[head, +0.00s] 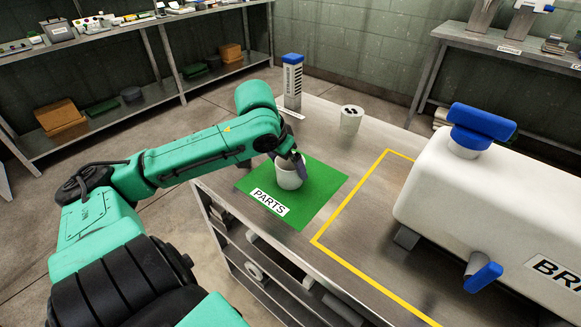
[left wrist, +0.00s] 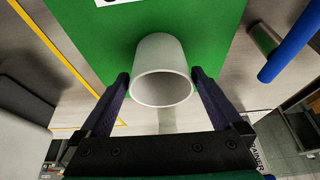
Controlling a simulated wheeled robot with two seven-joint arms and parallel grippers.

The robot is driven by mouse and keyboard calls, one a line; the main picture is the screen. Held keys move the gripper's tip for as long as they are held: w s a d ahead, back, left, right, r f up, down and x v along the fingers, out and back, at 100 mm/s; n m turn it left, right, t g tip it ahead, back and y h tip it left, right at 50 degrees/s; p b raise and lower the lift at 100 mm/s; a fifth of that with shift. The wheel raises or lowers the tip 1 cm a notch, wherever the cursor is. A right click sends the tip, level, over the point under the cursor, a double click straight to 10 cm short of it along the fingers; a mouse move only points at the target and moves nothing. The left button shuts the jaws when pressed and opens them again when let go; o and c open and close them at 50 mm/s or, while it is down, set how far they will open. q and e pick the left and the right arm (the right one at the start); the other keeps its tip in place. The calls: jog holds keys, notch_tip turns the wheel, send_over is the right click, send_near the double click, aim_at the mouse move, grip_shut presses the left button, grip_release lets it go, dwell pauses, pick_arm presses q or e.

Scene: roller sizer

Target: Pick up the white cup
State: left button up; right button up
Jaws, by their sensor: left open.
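The white cup (head: 289,174) stands upright on the green PARTS mat (head: 321,189) on the metal workbench. In the left wrist view the cup (left wrist: 163,68) shows its open rim towards the camera. My left gripper (head: 297,160) is at the cup in the head view. In the left wrist view its two dark fingers (left wrist: 160,88) are apart, one on each side of the cup near its rim. I cannot tell whether either finger touches it. My right gripper is not in view.
A grey container with a blue cap (head: 293,84) and a white canister (head: 351,119) stand behind the mat. A large white tank (head: 500,195) with blue valves takes up the bench's right side. A yellow outline (head: 340,217) runs between mat and tank.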

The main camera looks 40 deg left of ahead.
pick_arm(q)
jog(key=x, duration=0.2)
jog(key=shift+w+a+f, duration=0.1)
jog(key=shift+w+f, duration=0.1)
jog(key=shift+f, duration=0.15)
jog(key=c, duration=1.2)
jog(key=shift+o, duration=0.2)
jog(key=shift+r, duration=0.15)
notch_tip(320, 180, up, 20)
jog(key=p, duration=1.1)
